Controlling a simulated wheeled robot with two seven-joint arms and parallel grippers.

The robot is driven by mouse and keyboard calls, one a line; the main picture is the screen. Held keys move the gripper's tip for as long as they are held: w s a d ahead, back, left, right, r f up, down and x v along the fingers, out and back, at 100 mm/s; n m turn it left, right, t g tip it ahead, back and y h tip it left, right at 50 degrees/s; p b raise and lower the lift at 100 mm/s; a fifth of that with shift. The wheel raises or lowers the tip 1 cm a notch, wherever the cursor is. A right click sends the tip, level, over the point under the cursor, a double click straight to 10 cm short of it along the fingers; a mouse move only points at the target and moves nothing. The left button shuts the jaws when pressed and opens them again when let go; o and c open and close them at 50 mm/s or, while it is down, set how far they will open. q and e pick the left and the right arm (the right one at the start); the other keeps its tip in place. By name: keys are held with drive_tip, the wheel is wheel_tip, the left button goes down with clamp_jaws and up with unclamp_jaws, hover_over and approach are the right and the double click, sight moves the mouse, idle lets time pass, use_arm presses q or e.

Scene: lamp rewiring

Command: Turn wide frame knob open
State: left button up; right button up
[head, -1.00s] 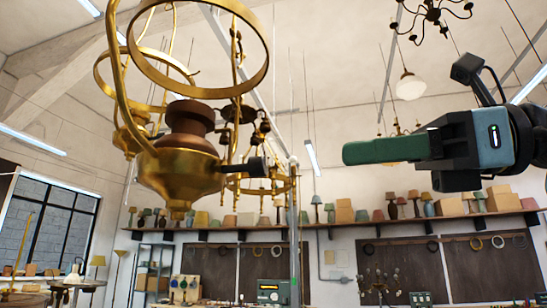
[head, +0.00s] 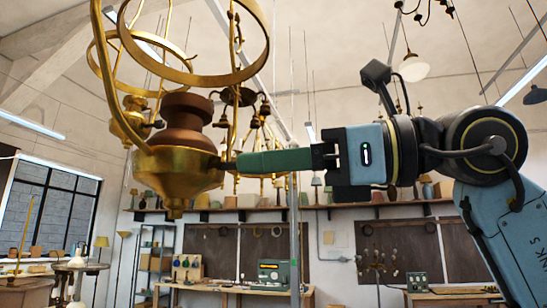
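The brass lamp fills the upper left of the head view, with a rounded brass bowl (head: 178,172), a brown burner (head: 187,118) above it and large gold rings (head: 262,50) over that. A short dark stem (head: 227,156) sticks out from the bowl's right side. The knob on that stem is hidden by my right gripper. My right gripper (head: 243,162) comes in from the right, its green finger pointing left with the tip at the stem. Only the near finger shows, so I cannot tell whether it is open or grips the knob. My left gripper is not in view.
Other hanging brass lamps (head: 122,112) are close behind and left of the lamp. A thin vertical pole (head: 294,240) stands behind the gripper. Workbenches (head: 235,290) and a wall shelf (head: 330,211) with lampshades are farther back. The air below the gripper looks clear.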

clamp_jaws()
drive_tip(key=shift+w+m+b, duration=0.1)
drive_tip(key=shift+m+b, duration=4.9)
drive_tip(key=shift+m, duration=3.9)
